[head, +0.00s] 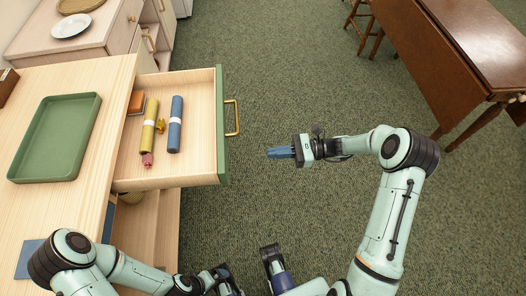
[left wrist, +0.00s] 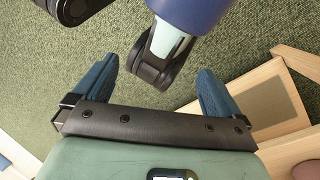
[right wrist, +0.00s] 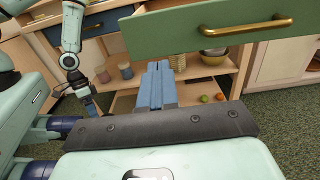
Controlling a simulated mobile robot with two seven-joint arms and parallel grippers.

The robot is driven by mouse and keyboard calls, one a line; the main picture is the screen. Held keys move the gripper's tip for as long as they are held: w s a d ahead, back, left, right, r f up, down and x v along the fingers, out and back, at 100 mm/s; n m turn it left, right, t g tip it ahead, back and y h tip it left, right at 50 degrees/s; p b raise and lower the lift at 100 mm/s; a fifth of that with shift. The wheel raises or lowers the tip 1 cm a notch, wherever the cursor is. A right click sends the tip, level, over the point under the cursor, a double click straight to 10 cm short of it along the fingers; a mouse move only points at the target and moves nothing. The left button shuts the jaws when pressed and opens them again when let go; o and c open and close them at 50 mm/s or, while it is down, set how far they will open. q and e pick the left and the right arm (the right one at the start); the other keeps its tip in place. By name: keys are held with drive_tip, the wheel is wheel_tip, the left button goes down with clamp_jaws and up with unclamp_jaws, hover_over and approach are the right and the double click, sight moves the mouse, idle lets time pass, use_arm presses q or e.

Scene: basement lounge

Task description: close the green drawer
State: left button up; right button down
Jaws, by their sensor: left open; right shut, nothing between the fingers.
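The green drawer (head: 221,124) is pulled out to the right from the light wood cabinet, with a green front and a brass handle (head: 232,118). It holds a yellow roll, a blue roll and a few small items. In the right wrist view, its green front (right wrist: 185,34) and handle (right wrist: 247,27) are ahead and above the fingers. My right gripper (head: 272,152) is shut and empty, to the right of the drawer front and apart from it, pointing toward it. My left gripper (left wrist: 153,88) is open and empty, low near the cabinet's front; it shows at the bottom of the head view (head: 222,272).
A green tray (head: 97,136) sits on the cabinet top. Open shelves below the drawer hold bowls (right wrist: 214,57) and jars. A dark wood table (head: 470,55) and a stool (head: 360,18) stand at the upper right. Green carpet between is clear.

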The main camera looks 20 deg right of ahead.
use_arm(q)
drive_tip(key=shift+w+a+f+b, duration=0.4)
drive_tip(key=shift+w+f+b, duration=0.15)
drive_tip(key=shift+w+f, duration=0.25)
use_arm(e)
drive_tip(key=x, duration=1.2)
use_arm(q)
drive_tip(key=shift+r, duration=0.1)
use_arm(e)
drive_tip(key=shift+a+f, duration=0.1)
drive_tip(key=shift+a, duration=0.05)
